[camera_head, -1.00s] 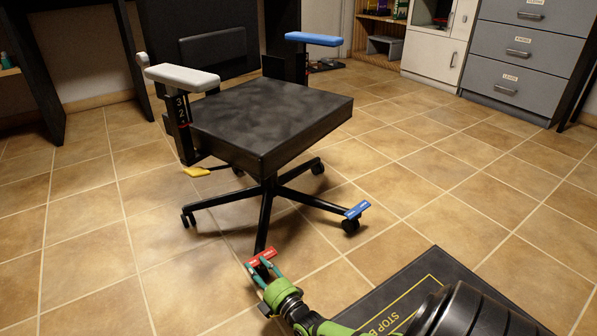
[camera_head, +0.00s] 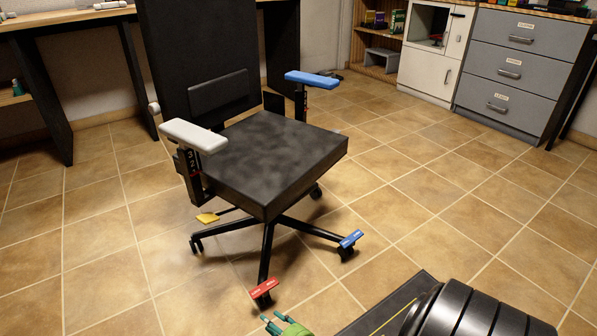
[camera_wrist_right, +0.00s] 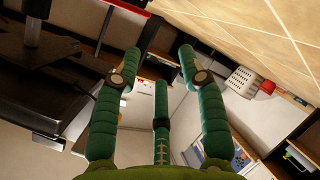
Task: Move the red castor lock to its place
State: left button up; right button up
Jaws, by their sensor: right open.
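The red castor lock (camera_head: 264,289) is a small flat red pedal with pale marks. It sits at the end of the chair's front leg, just above the castor (camera_head: 264,302), tilted up to the right. My right gripper (camera_head: 272,322) is at the bottom edge of the head view, below the lock and apart from it. In the right wrist view its green fingers (camera_wrist_right: 160,68) are spread, with nothing between them. The blue lock (camera_head: 350,239) is on the right leg and the yellow lock (camera_head: 207,218) on a leg at the left. My left gripper is not in view.
The office chair (camera_head: 275,160) has a white armrest (camera_head: 193,135) and a blue one (camera_head: 312,78). Grey drawers (camera_head: 515,70) stand behind. Tiled floor on both sides of the chair is clear.

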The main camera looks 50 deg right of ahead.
jog(key=s+a+r+m+g+p, duration=0.2)
jog(key=s+r+g+p, duration=0.1)
jog(key=s+p, duration=0.4)
jog(key=s+a+r+m+g+y+p, duration=0.1)
jog(key=s+a+r+m+g+p, duration=0.1)
jog(key=s+p, duration=0.5)
notch_tip(320, 180, up, 3)
jog(key=a+g+p, duration=0.1)
jog(key=p, duration=0.4)
jog(key=shift+f, duration=0.2)
